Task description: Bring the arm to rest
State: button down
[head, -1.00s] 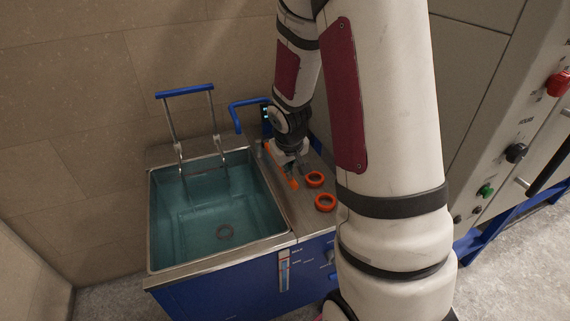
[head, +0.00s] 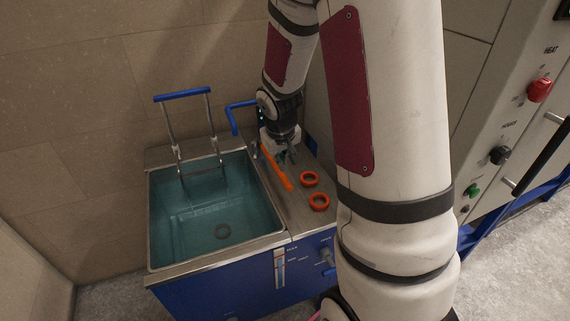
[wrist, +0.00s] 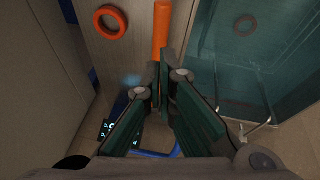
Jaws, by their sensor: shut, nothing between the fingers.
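My gripper (head: 286,160) is above the steel top beside the water tank, near the back. In the wrist view my gripper (wrist: 162,80) has its fingers together with nothing between them. An orange bar (head: 276,168) lies on the steel top in front of and left of the gripper, apart from it as far as I can tell; the bar also shows in the wrist view (wrist: 161,25) just beyond the fingertips. My arm reaches down from the top of the head view and hides part of the scene on the right.
Two orange rings, one farther (head: 309,179) and one nearer (head: 319,202), lie on the steel top. The water-filled tank (head: 165,262) is at left, with a blue-handled rack (head: 182,95) standing up. A blue bent handle (head: 233,114) rises behind. A control panel (head: 500,130) stands at right.

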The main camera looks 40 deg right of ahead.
jog(key=s+a+r, duration=0.2)
jog(key=s+r, duration=0.2)
jog(key=r, duration=0.2)
jog(key=shift+s+a, duration=0.3)
jog(key=shift+s, duration=0.05)
jog(key=shift+a+r, duration=0.1)
jog(key=shift+r, duration=0.05)
